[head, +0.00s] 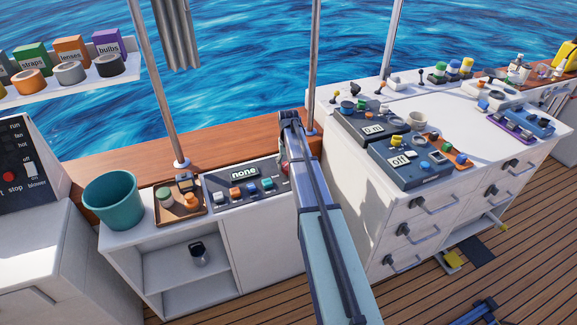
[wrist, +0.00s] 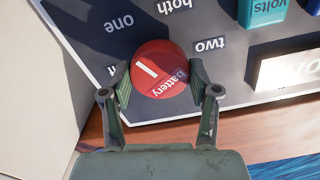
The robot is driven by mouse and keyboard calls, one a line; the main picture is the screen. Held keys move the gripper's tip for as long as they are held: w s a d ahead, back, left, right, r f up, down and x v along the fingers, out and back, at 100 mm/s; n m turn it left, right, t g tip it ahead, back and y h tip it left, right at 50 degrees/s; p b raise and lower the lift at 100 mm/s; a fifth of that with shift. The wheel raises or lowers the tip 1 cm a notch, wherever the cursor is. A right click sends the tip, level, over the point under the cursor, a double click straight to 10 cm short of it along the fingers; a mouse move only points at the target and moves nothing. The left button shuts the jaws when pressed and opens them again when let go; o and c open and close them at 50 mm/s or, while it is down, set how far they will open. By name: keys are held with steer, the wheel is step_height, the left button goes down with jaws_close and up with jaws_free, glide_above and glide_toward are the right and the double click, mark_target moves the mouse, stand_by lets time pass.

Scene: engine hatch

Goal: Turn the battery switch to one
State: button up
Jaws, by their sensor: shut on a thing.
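The battery switch is a round red knob (wrist: 158,62) with a white pointer line and the word "battery". In the wrist view, it sits on a dark panel (wrist: 88,38) with labels "one", "both" and "two", seen upside down, and a partly hidden label at the left. The pointer line slants to the upper left, on the side of "one" and the partly hidden label. My gripper (wrist: 158,82) is shut on the knob, one finger on each side.
Several small coloured switches (head: 252,189) stand on the same panel left of my arm. A wooden tray (head: 165,213) and a teal bin (head: 113,201) are further left. A drawer cabinet (head: 372,205) with dark control boxes (head: 408,175) on top stands close at the right.

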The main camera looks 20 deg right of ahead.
steer(key=shift+s+f, duration=0.1)
stand_by(0.3)
steer(key=o, duration=1.2)
steer(key=shift+c, duration=0.2)
step_height(320, 180, up, 12)
